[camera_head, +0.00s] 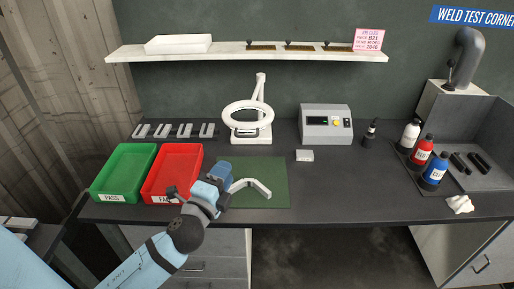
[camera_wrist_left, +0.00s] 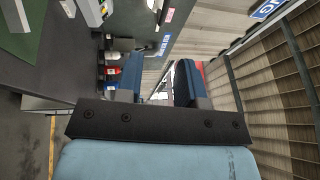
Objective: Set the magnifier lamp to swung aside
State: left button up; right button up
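The white magnifier lamp (camera_head: 228,118) stands at the back of the workbench, behind the green mat (camera_head: 275,175). Its ring head faces forward above its base, and its jointed arm rises behind to a peak. My left gripper (camera_head: 224,172) is in front of the lamp, over the mat's left part and apart from the lamp. In the left wrist view its two blue fingers (camera_wrist_left: 160,80) are spread with nothing between them. The lamp cannot be made out clearly in that view. My right gripper is not in view.
A red tray (camera_head: 181,148) and a green tray (camera_head: 124,146) lie left of the mat. A white bent piece (camera_head: 256,184) lies on the mat. A grey meter box (camera_head: 326,122) stands right of the lamp. Several bottles (camera_head: 421,150) are farther right. A shelf (camera_head: 230,51) hangs above.

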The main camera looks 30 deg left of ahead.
aim_at(247, 136)
pick_arm(q)
jog(key=p+x, duration=0.1)
jog(key=x, duration=0.3)
jog(key=p+x, duration=0.1)
jog(key=x, duration=0.4)
jog(key=p+x, duration=0.1)
jog(key=x, duration=0.4)
jog(key=shift+s+r, duration=0.1)
jog(key=shift+r, duration=0.15)
grip_shut()
